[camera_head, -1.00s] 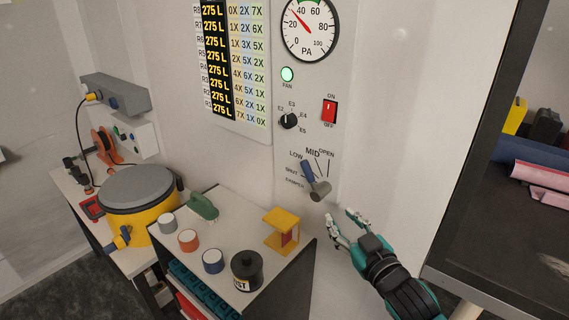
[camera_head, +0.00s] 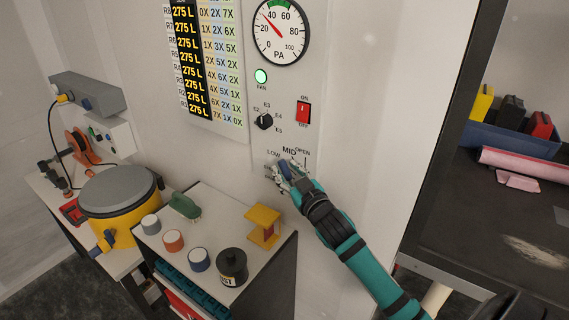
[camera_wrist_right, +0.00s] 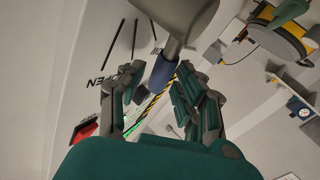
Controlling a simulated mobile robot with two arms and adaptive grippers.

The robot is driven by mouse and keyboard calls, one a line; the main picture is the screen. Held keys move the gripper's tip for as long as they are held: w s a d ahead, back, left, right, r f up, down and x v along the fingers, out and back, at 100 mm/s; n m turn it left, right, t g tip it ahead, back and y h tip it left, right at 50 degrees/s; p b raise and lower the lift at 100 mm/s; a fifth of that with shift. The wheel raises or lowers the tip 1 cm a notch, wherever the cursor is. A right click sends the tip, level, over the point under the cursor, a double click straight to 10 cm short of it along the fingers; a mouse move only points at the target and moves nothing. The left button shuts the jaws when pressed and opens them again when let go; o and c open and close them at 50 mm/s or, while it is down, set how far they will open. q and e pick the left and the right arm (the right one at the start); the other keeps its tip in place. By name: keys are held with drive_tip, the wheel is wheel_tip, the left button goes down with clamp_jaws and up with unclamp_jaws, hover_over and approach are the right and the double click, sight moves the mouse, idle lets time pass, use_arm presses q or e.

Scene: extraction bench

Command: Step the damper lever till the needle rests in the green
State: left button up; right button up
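The damper lever's blue grip (camera_head: 286,170) shows between my right gripper's fingers on the wall panel; the hand hides much of the lever and its scale. LOW, MID and OPEN marks show above it. The right wrist view shows the blue grip (camera_wrist_right: 163,74) and grey lever body (camera_wrist_right: 180,16). My right gripper (camera_head: 281,171) is open around the grip, one finger on each side, with a gap on at least one side. The round PA gauge (camera_head: 290,45) has its red needle just left of 40, left of the green band at the top. My left gripper is out of view.
Above the lever are a selector knob (camera_head: 265,121), a red switch (camera_head: 303,113) and a lit green lamp (camera_head: 261,76). A cabinet (camera_head: 226,203) below left holds a yellow stand (camera_head: 264,227), a black jar (camera_head: 232,267) and several small cups. A dark shelf (camera_head: 500,215) stands at right.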

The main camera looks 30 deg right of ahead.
drive_tip(key=shift+w+d, duration=0.1)
drive_tip(key=shift+w, duration=0.9)
clamp_jaws()
